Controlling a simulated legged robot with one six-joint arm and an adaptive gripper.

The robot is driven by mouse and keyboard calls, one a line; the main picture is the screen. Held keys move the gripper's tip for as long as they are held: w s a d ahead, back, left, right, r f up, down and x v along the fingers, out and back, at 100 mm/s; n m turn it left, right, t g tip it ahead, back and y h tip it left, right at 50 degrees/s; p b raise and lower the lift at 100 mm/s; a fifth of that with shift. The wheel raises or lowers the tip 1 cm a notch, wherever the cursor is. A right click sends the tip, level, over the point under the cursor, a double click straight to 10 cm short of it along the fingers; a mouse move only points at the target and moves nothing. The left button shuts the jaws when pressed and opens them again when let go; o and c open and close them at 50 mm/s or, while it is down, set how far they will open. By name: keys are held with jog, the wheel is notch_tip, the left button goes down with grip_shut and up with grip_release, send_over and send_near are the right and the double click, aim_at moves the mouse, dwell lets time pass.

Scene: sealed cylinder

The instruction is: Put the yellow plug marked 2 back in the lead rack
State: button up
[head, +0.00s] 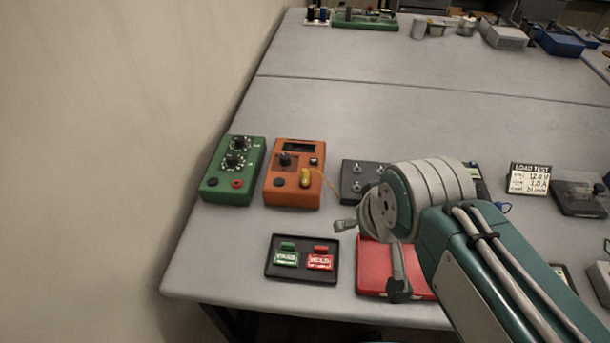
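A yellow plug (305,177) stands in the lower right of the orange meter (292,185) in the head view. A thin yellow lead runs from it to the right. The number on the plug is too small to read. A dark box with several round posts or holes (357,180) lies right of the orange meter, partly behind my arm; I cannot tell whether it is the lead rack. My gripper (372,256) is right of and nearer than the yellow plug, above the table's front part. Its two fingers are spread apart, with nothing seen between them.
A green dial box (232,170) stands left of the orange meter. A black tray (302,258) with green and red tags lies in front. A red case (372,268) lies under my gripper. A load test card (529,178) stands at right.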

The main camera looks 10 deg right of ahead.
jog(key=c, duration=0.4)
jog(key=m+g, duration=0.3)
jog(key=g, duration=0.2)
send_over(305, 169)
jog(key=shift+s+d+f, duration=0.1)
jog(key=shift+s+f, duration=0.15)
jog(key=shift+f, duration=0.3)
jog(key=shift+s+f, duration=0.2)
jog(key=shift+f, duration=0.3)
jog(key=shift+c, duration=0.2)
jog(key=shift+w+f+m+g, duration=0.3)
jog(key=shift+w, duration=0.15)
jog(key=shift+f, duration=0.1)
jog(key=shift+f, duration=4.4)
